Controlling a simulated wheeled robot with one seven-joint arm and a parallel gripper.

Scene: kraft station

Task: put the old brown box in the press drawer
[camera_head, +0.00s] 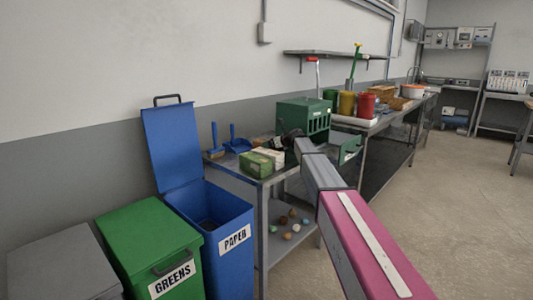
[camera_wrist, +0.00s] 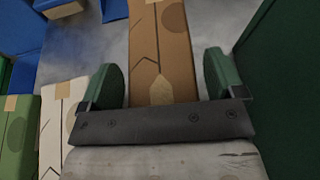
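The old brown box (camera_wrist: 162,50), worn and marked with dark crack lines, lies between the two green fingers of my gripper (camera_wrist: 161,80) in the wrist view. The fingers are spread, with a narrow gap showing on each side of the box; I cannot tell how deep they reach. In the head view my gripper is at the table, largely hidden by my arm, and the brown box is not clear there. The green press (camera_head: 303,116) stands just behind. Its drawer (camera_head: 350,150), green with a white label, appears pulled out to the right, partly hidden by my arm.
A green box (camera_head: 256,164) and a white box (camera_head: 271,155) lie on the table's near side, left of the brown box. Blue dustpans (camera_head: 238,144) are at the back left. An open blue paper bin (camera_head: 212,215) and closed green bin (camera_head: 150,245) stand in front.

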